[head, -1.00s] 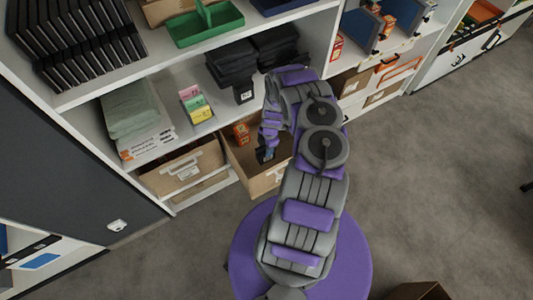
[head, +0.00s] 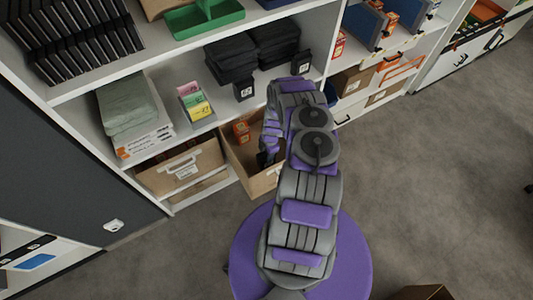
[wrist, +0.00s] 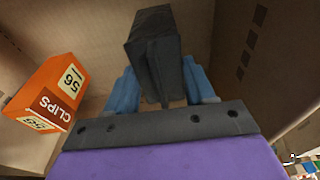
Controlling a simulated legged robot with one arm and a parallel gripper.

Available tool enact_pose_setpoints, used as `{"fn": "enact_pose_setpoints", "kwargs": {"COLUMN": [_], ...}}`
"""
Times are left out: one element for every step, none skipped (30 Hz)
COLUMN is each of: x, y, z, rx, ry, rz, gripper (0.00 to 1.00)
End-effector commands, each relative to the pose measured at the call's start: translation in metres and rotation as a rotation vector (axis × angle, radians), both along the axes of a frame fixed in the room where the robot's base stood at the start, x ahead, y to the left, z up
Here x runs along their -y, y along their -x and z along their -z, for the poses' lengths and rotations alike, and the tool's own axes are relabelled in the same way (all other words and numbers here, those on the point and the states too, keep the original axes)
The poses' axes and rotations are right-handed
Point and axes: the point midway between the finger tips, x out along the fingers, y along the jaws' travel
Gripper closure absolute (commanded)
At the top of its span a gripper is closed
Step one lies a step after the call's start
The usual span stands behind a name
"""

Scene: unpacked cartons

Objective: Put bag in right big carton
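The right big carton (head: 262,184) stands open, pulled forward from the bottom shelf, with small orange boxes inside. My gripper (head: 266,158) reaches down into it from above. In the wrist view my blue fingers (wrist: 162,92) stand on both sides of a small black bag (wrist: 153,38) and appear closed on it. The bag is inside the carton's brown walls. An orange clips box (wrist: 47,92) is to its left. In the head view the held bag is mostly hidden by my gripper and the carton wall.
Another carton (head: 180,170) stands to the left on the bottom shelf. The shelf above carries black folded items (head: 231,60), small black pouches (head: 243,90), coloured packs (head: 194,100) and a green-grey stack (head: 126,105).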

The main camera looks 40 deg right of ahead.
Motion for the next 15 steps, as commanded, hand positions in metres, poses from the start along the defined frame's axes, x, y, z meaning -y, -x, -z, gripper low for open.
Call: {"fn": "enact_pose_setpoints", "kwargs": {"x": [0.0,0.0002,0.0001,0.0001,0.0001,0.0001,0.0,0.0,-0.0001,-0.0001,-0.0002,-0.0002,-0.0003,-0.0003,-0.0003], "y": [0.0002,0.0001,0.0002,0.0003,0.0002,0.0003,0.0003,0.0003,0.0004,0.0004,0.0004,0.0004,0.0003,0.0004,0.0004], "z": [0.0001,0.0,0.0001,0.0001,0.0001,0.0001,0.0001,0.0001,0.0,0.0,0.0,0.0,-0.0001,-0.0002,-0.0009], "rx": [0.0,0.0,-0.001,-0.001,-0.001,-0.001,-0.001,-0.001,-0.001,-0.001,-0.001,-0.001,-0.001,-0.001,-0.001], "ry": [0.0,0.0,-0.001,-0.001,-0.001,-0.001,-0.001,0.0,0.0,0.0,0.0,0.0,0.0,0.0,0.0], "rz": [0.0,0.0,0.0,0.0,0.0,0.0,0.0,0.0,0.0,0.0,0.0,0.0,0.0,0.0,0.0], "gripper": [0.41,0.38,0.34,0.31,0.29,0.25,0.22,0.22,0.22,0.22,0.22,0.22,0.22,0.22,0.22]}}
